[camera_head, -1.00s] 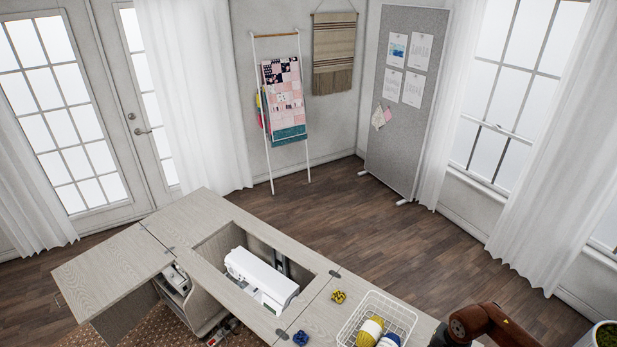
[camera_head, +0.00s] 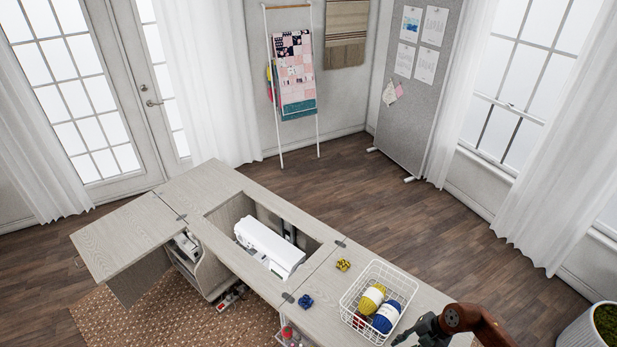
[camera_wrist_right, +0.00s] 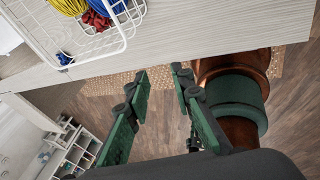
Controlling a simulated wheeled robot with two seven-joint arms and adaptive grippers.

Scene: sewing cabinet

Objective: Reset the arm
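My right gripper (camera_head: 424,332) shows at the bottom right of the head view, at the end of my brown arm and close to the basket's near right side. In the right wrist view its two dark green fingers (camera_wrist_right: 162,84) are spread apart with nothing between them. They are beyond the cabinet's edge, with the rug and floor behind them. My left arm and gripper are in neither view.
A white wire basket (camera_head: 349,299) with yellow yarn (camera_head: 371,298) and blue yarn (camera_head: 387,317) stands on the sewing cabinet (camera_head: 322,322). A white sewing machine (camera_head: 268,248) sits in its recess. Yellow (camera_head: 343,265) and blue (camera_head: 305,301) small items lie nearby.

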